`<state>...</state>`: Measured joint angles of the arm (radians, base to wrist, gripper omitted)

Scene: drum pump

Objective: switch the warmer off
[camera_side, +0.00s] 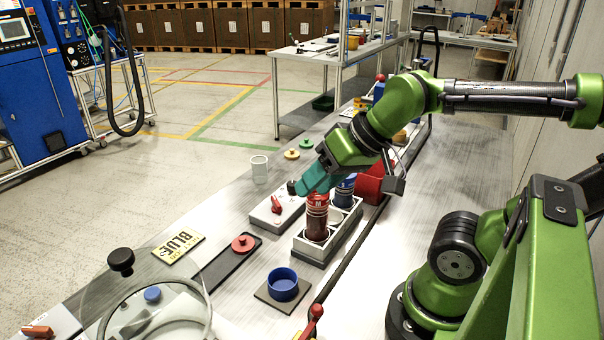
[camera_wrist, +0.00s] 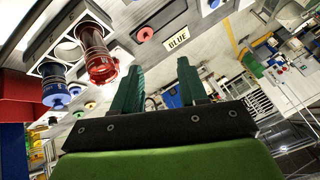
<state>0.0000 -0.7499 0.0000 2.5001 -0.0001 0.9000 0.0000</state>
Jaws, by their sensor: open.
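A grey box (camera_side: 268,216) with a red lever switch (camera_side: 276,204) and a black knob (camera_side: 292,187) stands beside a light rack (camera_side: 312,250). The rack holds a red bottle (camera_side: 317,222) and a blue bottle (camera_side: 345,190); these also show in the wrist view, red (camera_wrist: 97,55) and blue (camera_wrist: 55,85). No label shows which unit is the warmer. My gripper (camera_side: 306,186) is above the box's knob end and next to the red bottle; contact cannot be told. In the wrist view my gripper (camera_wrist: 158,82) has its teal fingers apart with nothing between them.
A blue cup (camera_side: 282,284) stands in front, and a clear-topped vessel (camera_side: 150,300) at front left. A white cup (camera_side: 259,170) stands behind the box. A dark hose runs right of the rack.

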